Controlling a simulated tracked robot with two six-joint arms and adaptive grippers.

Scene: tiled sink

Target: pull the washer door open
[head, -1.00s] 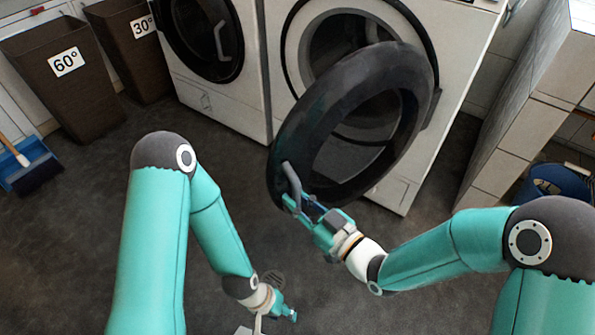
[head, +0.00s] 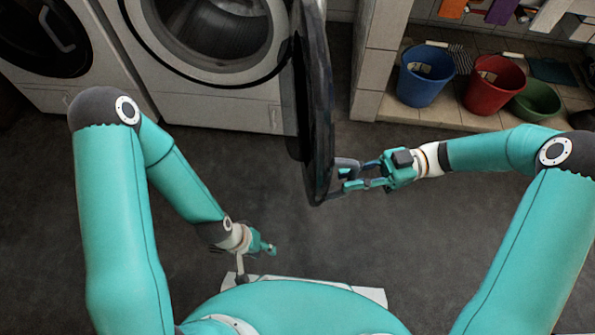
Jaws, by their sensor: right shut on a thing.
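The washer door (head: 316,95) is a dark round ring, swung wide open and seen nearly edge-on in the head view. It stands out from the right edge of the white washer (head: 240,110), whose drum opening (head: 212,28) is uncovered. My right gripper (head: 360,178) is shut on the grey door handle (head: 346,163) near the door's lower edge. My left gripper (head: 266,246) hangs low over the floor, away from the door and empty; its fingers are too small to tell open from shut.
A second machine with a closed dark door (head: 48,35) stands at the left. A tiled wall end (head: 378,60) rises to the right of the door. Blue (head: 425,78), red (head: 493,86) and green (head: 537,101) tubs stand on a tiled ledge. The dark floor between is clear.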

